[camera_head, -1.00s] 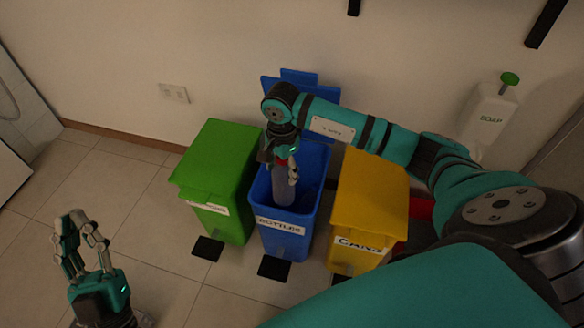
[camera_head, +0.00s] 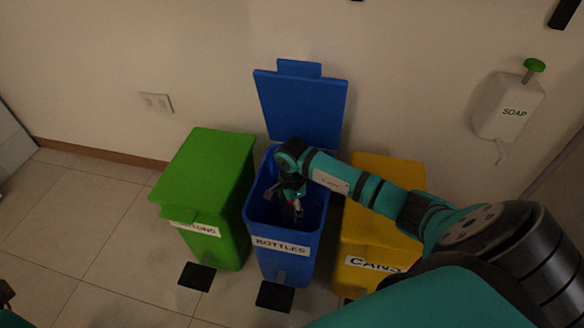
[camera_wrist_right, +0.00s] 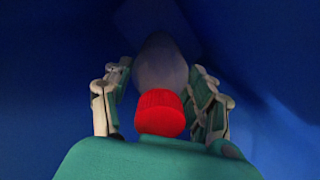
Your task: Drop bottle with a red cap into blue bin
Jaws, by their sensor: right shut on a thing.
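The blue bin (camera_head: 267,262), labelled BOTTLES, stands between two other bins with its lid (camera_head: 300,108) up against the wall. My right gripper (camera_head: 290,206) is inside the bin's opening, below the rim, pointing down. In the right wrist view, the bottle (camera_wrist_right: 161,66) has a pale body and a red cap (camera_wrist_right: 160,113). It lies between the fingers of my right gripper (camera_wrist_right: 160,90), which is shut on it, with blue bin walls all around. The bottle cannot be made out in the head view. Only a dark bit of my left gripper (camera_head: 5,292) shows at the left edge.
A green bin (camera_head: 205,165) with its lid shut stands to the left, and a yellow bin (camera_head: 372,232) labelled CANS to the right. Black pedals lie in front of the green and blue bins. A soap dispenser (camera_head: 510,105) hangs on the wall. Floor at left is clear.

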